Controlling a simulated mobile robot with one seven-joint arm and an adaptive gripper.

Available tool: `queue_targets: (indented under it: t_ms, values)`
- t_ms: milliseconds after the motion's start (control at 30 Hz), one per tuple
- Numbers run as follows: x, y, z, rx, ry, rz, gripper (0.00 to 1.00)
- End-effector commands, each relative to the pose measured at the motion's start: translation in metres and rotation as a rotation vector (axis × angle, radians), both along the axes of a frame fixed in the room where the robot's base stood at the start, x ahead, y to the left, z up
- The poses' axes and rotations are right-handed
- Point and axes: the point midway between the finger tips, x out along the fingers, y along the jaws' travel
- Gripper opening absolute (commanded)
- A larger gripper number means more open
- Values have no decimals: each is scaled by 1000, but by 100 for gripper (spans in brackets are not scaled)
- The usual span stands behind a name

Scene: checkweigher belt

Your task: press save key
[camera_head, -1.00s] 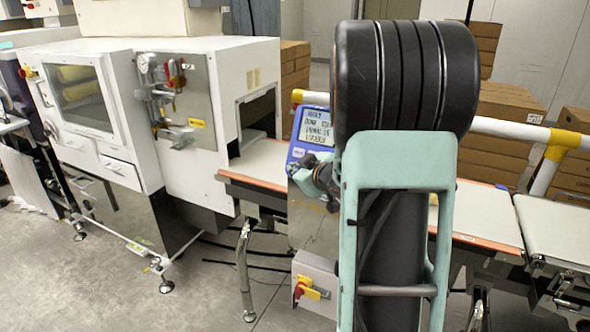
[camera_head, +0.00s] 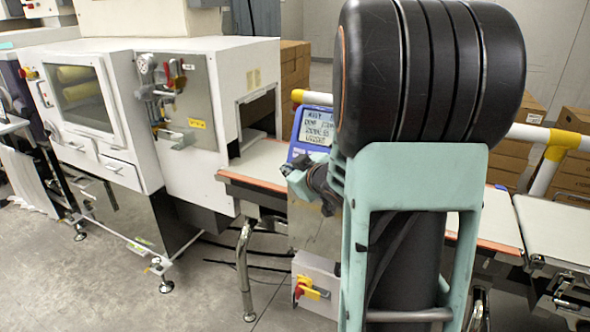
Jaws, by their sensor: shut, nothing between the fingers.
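The checkweigher's terminal (camera_head: 314,124) is a blue-framed panel with a lit text display, standing behind the belt just left of my raised arm. Its lower part, where keys would sit, is mostly covered by my wrist, so I cannot make out the save key. My gripper (camera_head: 321,186) shows only in part, as a small dark shape by the teal wrist, in front of the terminal's lower edge in the picture. It is shut and empty. Its fingertips are not clear, and I cannot tell whether it touches the panel.
A conveyor belt (camera_head: 262,163) runs from the white machine (camera_head: 215,110) rightward behind my arm to another belt section (camera_head: 560,238). A box with a red-and-yellow switch (camera_head: 308,289) is below. A white-and-yellow rail (camera_head: 545,135) and cartons (camera_head: 572,122) stand behind. The left front floor is clear.

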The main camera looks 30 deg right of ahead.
Motion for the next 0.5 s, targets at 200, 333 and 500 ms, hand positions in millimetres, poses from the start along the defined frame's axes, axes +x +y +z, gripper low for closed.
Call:
queue_targets:
  t_ms: [200, 333, 500]
  values:
    - [-12, 15, 10, -1, -1, 1, 0]
    - [-15, 19, 12, 0, 0, 0, 0]
    - [-15, 19, 12, 0, 1, 0, 0]
